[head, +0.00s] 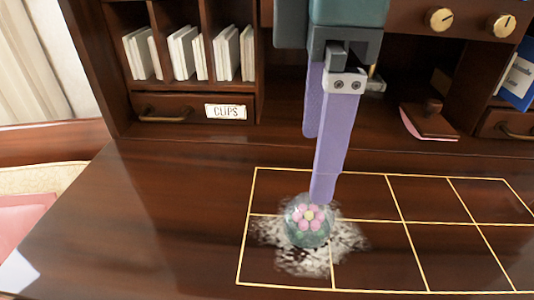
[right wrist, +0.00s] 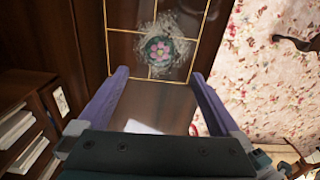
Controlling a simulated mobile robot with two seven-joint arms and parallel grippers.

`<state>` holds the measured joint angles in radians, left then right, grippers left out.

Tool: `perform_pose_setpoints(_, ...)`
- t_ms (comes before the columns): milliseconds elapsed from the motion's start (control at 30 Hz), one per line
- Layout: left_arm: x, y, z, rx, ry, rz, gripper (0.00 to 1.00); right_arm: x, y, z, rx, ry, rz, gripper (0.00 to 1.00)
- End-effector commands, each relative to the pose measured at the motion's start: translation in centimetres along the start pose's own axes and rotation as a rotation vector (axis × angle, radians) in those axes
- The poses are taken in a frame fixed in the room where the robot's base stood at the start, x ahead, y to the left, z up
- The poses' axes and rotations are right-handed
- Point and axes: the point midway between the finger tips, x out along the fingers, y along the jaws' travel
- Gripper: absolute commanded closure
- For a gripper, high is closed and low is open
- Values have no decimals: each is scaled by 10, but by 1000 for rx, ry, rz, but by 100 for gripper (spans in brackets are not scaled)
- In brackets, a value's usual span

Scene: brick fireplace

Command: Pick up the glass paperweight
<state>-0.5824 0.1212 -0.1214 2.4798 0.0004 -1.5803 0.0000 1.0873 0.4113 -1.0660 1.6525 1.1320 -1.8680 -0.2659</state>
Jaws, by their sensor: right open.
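The glass paperweight (head: 307,222) is a clear round dome with a pink flower inside. My left gripper is not in view.
A pale mottled patch (head: 345,240) surrounds the paperweight. Behind stand cubbyholes with white cards (head: 185,53), a drawer labelled CLIPS (head: 225,111) and a wooden blotter-like block (head: 430,120). The grid cells to the right (head: 430,200) are clear.

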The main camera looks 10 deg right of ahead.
Motion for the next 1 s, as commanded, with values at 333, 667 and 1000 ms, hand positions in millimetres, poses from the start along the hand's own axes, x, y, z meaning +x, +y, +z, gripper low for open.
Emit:
perform_pose_setpoints(333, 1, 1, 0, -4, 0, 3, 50, 43, 1, 2, 0, -8, -2, 0)
perform_pose_setpoints(667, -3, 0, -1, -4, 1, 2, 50, 88, -1, 6, 1, -9, -2, 0)
perform_pose_setpoints(1000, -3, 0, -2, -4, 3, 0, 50, 98, 0, 5, 0, -6, 2, 0)
